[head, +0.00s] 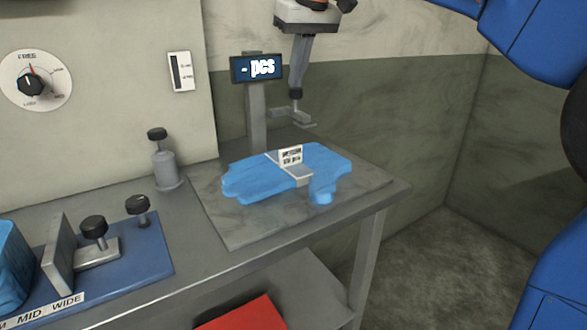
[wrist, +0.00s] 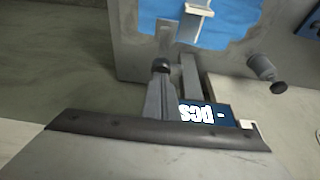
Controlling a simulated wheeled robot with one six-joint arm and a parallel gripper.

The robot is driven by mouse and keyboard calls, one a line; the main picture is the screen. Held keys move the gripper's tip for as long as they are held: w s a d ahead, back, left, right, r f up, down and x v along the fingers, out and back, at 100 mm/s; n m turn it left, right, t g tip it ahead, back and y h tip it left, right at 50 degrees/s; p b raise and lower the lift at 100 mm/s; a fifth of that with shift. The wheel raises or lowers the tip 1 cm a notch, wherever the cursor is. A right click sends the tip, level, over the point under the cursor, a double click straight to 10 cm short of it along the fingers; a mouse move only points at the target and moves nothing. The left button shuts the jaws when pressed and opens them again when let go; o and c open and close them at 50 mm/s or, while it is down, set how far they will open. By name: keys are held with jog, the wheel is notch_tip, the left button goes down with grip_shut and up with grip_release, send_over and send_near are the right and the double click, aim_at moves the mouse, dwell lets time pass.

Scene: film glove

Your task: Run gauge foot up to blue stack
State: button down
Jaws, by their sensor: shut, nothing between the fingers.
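In the head view a gauge stands on a blue base plate (head: 150,262) at the lower left. Its upright grey foot (head: 60,255) has a black-knobbed slide (head: 97,250) to its right. A blue stack (head: 12,268) is cut off by the left edge. It stands left of the foot, with a narrow gap seemingly between them. My gripper (head: 303,119) is shut and empty, pointing down above the back of the grey bench plate, far right of the gauge.
Blue gloves (head: 250,180) with a labelled grey clip (head: 293,160) lie on the bench plate (head: 245,232). A "- pcs" display (head: 257,67) stands on a post close behind my gripper. A black-knobbed grey post (head: 165,165) stands between the gauge and gloves. A red item (head: 243,315) lies below.

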aim_at(298, 99)
jog(key=shift+f, duration=3.65)
jog(key=shift+r, duration=0.1)
notch_tip(298, 99, up, 14)
dwell(1.6)
jog(key=shift+d, duration=0.1)
